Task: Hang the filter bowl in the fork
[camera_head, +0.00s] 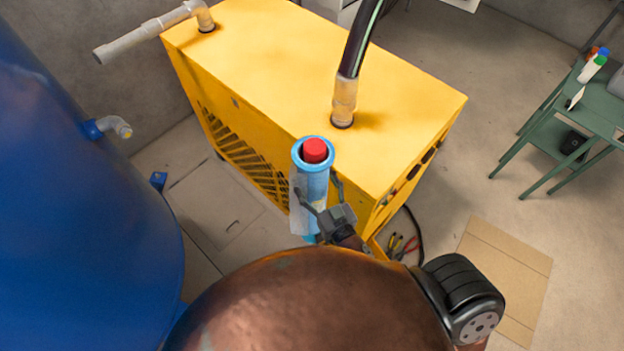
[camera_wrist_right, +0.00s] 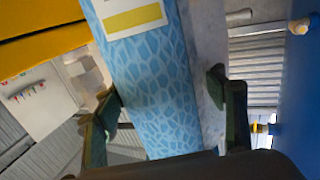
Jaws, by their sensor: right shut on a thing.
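The filter bowl (camera_head: 313,182) is a light-blue upright cylinder with a ring-shaped top rim and a red piece inside its mouth. My right gripper (camera_head: 319,192) is shut on it, one finger on each side, in front of the yellow cabinet. In the right wrist view the bowl (camera_wrist_right: 150,80) shows a blue cell pattern and a white label with a yellow band, between the fingers of the right gripper (camera_wrist_right: 163,98). A pale strip runs along one side of the bowl. I cannot make out the fork. My left gripper is not in view.
The yellow cabinet (camera_head: 310,70) stands just behind the bowl, with a black hose (camera_head: 358,45) rising from its top. A large blue tank (camera_head: 70,200) fills the left. Pliers (camera_head: 402,246) and cardboard (camera_head: 505,280) lie on the floor. A green table (camera_head: 590,110) stands at right.

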